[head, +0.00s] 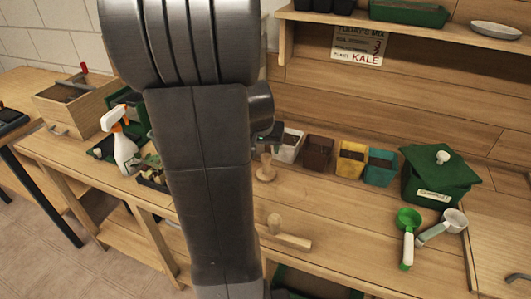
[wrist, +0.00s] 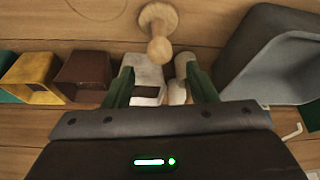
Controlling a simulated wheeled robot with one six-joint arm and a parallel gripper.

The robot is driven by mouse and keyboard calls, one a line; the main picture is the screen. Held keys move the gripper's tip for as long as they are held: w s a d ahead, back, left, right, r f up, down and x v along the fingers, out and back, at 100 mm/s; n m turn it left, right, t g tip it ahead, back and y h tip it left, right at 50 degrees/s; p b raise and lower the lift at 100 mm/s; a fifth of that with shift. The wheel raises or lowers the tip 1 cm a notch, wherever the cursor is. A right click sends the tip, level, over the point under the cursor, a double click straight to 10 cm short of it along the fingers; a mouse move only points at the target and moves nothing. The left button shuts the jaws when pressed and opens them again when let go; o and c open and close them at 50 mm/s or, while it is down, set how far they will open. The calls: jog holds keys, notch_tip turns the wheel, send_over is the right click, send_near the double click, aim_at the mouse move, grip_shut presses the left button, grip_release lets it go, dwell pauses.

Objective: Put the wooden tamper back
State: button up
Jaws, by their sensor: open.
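The wooden tamper (head: 265,170), with a round base and a knobbed handle, stands upright on the bench just right of my arm in the head view. In the wrist view the tamper (wrist: 157,22) is at the top centre, its knob pointing toward my gripper. My gripper (wrist: 160,72) is open, its two green fingers spread. The knob lies just beyond the fingertips, roughly centred between them, and nothing is seen clamped. In the head view my arm hides most of the gripper. A faint ring (wrist: 97,18) marks the bench beside the tamper.
White (head: 291,147), brown (head: 318,153), yellow (head: 350,160) and teal (head: 380,168) pots line the back. A wooden bar with a peg (head: 290,239) lies at the front. A green lidded box (head: 440,178) and scoops (head: 408,235) are right; a spray bottle (head: 122,150) is left.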

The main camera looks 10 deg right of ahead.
aim_at(266, 155)
jog(key=shift+v, duration=1.8)
jog(key=shift+f, duration=0.1)
jog(key=x, duration=1.1)
jog(key=shift+w+d+f, duration=0.15)
jog(key=shift+f, duration=0.15)
jog(key=shift+f+b, duration=0.35)
jog(key=shift+b, duration=0.15)
jog(key=shift+r+p, duration=0.3)
